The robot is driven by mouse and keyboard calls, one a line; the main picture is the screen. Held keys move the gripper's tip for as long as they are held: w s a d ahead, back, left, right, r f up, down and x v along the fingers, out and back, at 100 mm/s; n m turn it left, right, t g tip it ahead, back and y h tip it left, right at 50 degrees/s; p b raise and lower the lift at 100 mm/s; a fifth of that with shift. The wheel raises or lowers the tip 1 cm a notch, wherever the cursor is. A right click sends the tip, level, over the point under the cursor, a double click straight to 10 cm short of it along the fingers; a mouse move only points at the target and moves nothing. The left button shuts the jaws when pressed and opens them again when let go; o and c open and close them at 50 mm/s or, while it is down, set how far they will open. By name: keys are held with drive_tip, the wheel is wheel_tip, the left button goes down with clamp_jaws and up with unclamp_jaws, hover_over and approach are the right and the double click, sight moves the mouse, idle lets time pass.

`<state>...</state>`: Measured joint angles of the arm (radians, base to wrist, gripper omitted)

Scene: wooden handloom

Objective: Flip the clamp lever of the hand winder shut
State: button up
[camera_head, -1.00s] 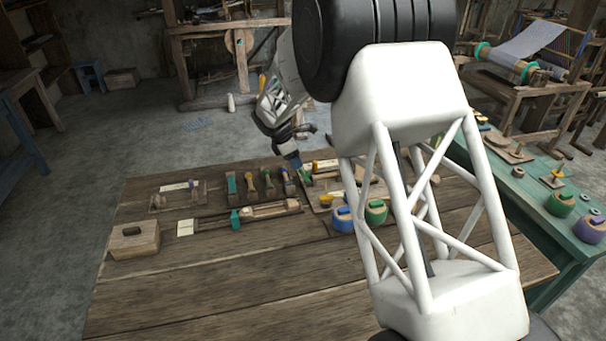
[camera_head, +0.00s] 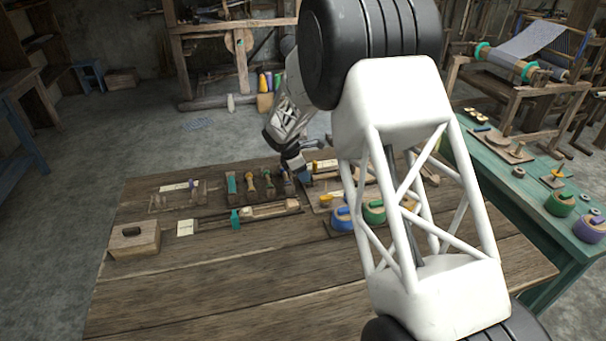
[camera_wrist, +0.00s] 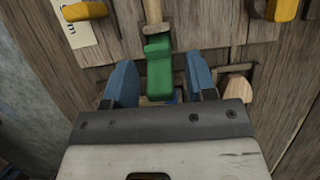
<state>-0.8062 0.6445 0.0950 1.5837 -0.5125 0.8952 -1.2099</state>
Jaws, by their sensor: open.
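A green lever (camera_wrist: 158,70), which looks like the clamp lever, is in the wrist view. It is at the end of a wooden bar (camera_wrist: 153,12) on a wooden board. My gripper (camera_wrist: 161,82) is open, with a blue finger on each side of the lever's lower end. Gaps show between the lever and both fingers, wider on the right. In the head view my gripper (camera_head: 304,173) is low at the far edge of the wooden table and hides the lever. I cannot tell how far the lever is tilted.
Yellow knobs (camera_wrist: 85,11) sit on the board to either side. On the table (camera_head: 220,285) are a rack of coloured handles (camera_head: 251,184), a blue knob (camera_head: 341,217), a green knob (camera_head: 374,211) and a wooden block (camera_head: 134,239). The table's front is clear.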

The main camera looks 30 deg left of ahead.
drive_tip(key=shift+w+d+f, duration=0.1)
drive_tip(key=shift+d+f, duration=0.05)
drive_tip(key=shift+f, duration=0.35)
drive_tip(key=shift+c, duration=0.5)
clamp_jaws()
